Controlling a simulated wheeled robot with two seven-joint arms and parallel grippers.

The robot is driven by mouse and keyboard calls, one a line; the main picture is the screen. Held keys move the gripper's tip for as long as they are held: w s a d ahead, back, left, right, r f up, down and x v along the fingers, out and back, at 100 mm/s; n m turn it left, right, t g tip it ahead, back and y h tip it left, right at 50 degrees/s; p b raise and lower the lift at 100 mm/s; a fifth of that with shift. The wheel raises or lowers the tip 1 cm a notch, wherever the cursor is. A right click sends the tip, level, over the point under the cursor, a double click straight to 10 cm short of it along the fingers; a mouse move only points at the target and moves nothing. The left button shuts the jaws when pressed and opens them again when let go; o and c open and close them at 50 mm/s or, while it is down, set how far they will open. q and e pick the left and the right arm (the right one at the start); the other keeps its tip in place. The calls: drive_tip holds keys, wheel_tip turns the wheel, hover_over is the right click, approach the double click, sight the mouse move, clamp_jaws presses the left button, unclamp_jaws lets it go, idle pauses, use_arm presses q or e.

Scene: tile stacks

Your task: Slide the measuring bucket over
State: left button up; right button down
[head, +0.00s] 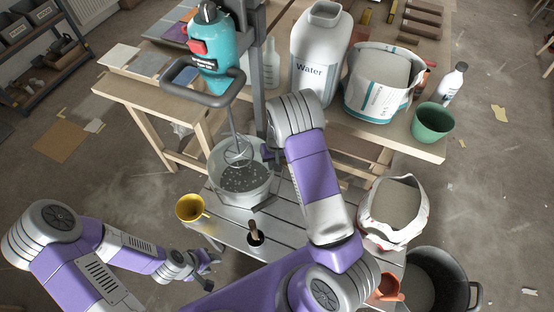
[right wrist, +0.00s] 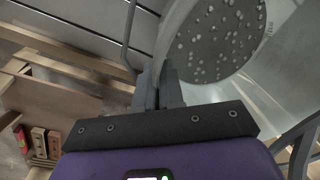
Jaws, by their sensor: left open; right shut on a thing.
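The measuring bucket (head: 262,190) is pale and see-through, with grey speckled mix inside. It stands upright on the slatted metal bench below the mixer, whose whisk (head: 238,152) reaches down over its opening. In the right wrist view the bucket (right wrist: 285,65) fills the upper right. My right gripper (head: 268,155) is at the bucket's far right side, partly hidden by my forearm. In the right wrist view its fingers (right wrist: 160,85) are together at the bucket's wall, shut on its edge; the exact grip spot is unclear. My left gripper (head: 212,268) is open and empty, low left of the bench.
A yellow cup (head: 188,208) and a dark pot with a brush (head: 255,236) stand on the bench (head: 228,231) near the bucket. An open powder bag (head: 397,235) is at right. The teal mixer (head: 216,55) stands above; a water jug (head: 318,50) is on the wooden table behind.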

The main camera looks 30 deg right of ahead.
drive_tip(key=c, duration=1.2)
unclamp_jaws()
drive_tip(key=shift+a, duration=0.2)
drive_tip(key=shift+c, duration=0.2)
drive_tip(key=shift+o, duration=0.4)
drive_tip(key=shift+d, duration=0.15)
wheel_tip(320, 180, up, 8)
drive_tip(key=p, duration=0.2)
drive_tip(key=shift+s+d+f, duration=0.15)
drive_tip(key=shift+d+f, duration=0.1)
drive_tip(key=shift+d, duration=0.05)
drive_tip(key=shift+r, duration=0.1)
